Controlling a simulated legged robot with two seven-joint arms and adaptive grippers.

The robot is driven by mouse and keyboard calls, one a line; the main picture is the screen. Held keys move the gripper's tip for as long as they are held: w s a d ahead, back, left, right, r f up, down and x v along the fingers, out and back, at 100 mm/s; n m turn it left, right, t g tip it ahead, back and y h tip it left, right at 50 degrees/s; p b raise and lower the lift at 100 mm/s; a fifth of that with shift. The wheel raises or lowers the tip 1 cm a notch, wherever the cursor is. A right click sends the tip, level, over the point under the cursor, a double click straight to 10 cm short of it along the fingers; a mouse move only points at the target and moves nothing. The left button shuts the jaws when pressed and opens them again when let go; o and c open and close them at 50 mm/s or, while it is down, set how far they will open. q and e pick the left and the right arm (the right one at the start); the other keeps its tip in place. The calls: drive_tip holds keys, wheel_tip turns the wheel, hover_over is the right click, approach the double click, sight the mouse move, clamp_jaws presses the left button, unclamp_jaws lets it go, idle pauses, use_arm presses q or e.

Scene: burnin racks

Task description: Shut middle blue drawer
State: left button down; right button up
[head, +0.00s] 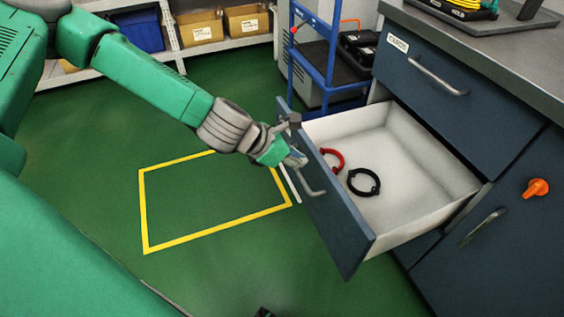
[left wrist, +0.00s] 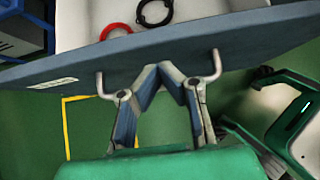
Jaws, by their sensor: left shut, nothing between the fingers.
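The middle blue drawer (head: 345,226) stands pulled out from the cabinet in the head view, its white inside showing. A red ring (head: 333,160) and a black ring (head: 363,182) lie in it. Its metal bar handle (head: 311,187) is on the outer face of the front. My left gripper (head: 296,158) is shut and empty at the drawer front, near the handle. In the left wrist view the fingertips (left wrist: 168,68) are together, between the two ends of the handle (left wrist: 215,68), at the drawer face (left wrist: 130,63). I cannot tell whether they touch it.
The closed top drawer (head: 430,90) sits above, under the grey worktop (head: 500,55). A cabinet door with an orange knob (head: 537,188) is at the right. A blue cart (head: 330,70) stands behind the drawer. Green floor with a yellow outline (head: 145,205) is clear at the left.

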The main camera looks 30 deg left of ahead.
use_arm(q)
drive_tip(key=shift+w+d, duration=0.6)
drive_tip(key=shift+w, duration=0.1)
use_arm(e)
drive_tip(key=shift+d+f, duration=0.1)
drive_tip(key=shift+f, duration=0.05)
